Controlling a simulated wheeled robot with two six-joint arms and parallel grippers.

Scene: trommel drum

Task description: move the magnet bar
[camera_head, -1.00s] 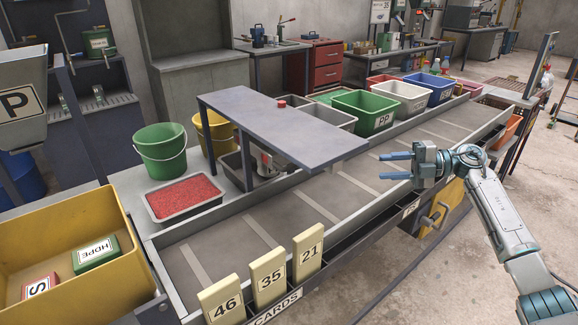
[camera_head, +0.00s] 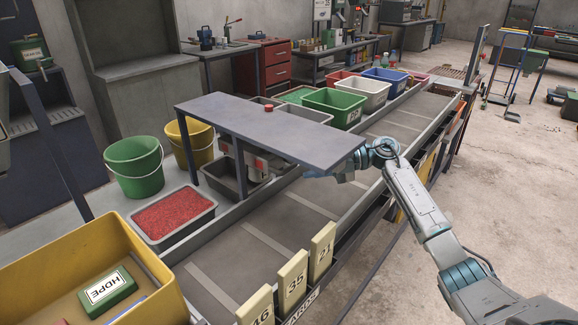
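I cannot clearly pick out the magnet bar. A pale grey part with red on it (camera_head: 259,165) shows in the shade under the raised grey shelf (camera_head: 265,128); I cannot tell if it is the bar. My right gripper (camera_head: 318,173) is at the shelf's right end, low by its near edge and above the belt. The shelf hides part of it. Its blue fingers show only in part, so their opening and any contact are unclear. My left gripper is out of view.
The conveyor belt (camera_head: 295,225) runs under the shelf. Number cards (camera_head: 292,282) stand along its near edge. A tray of red granules (camera_head: 173,215), a green bucket (camera_head: 134,167) and a yellow bin (camera_head: 160,268) are at left. Coloured bins, including a green one (camera_head: 333,107), stand behind.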

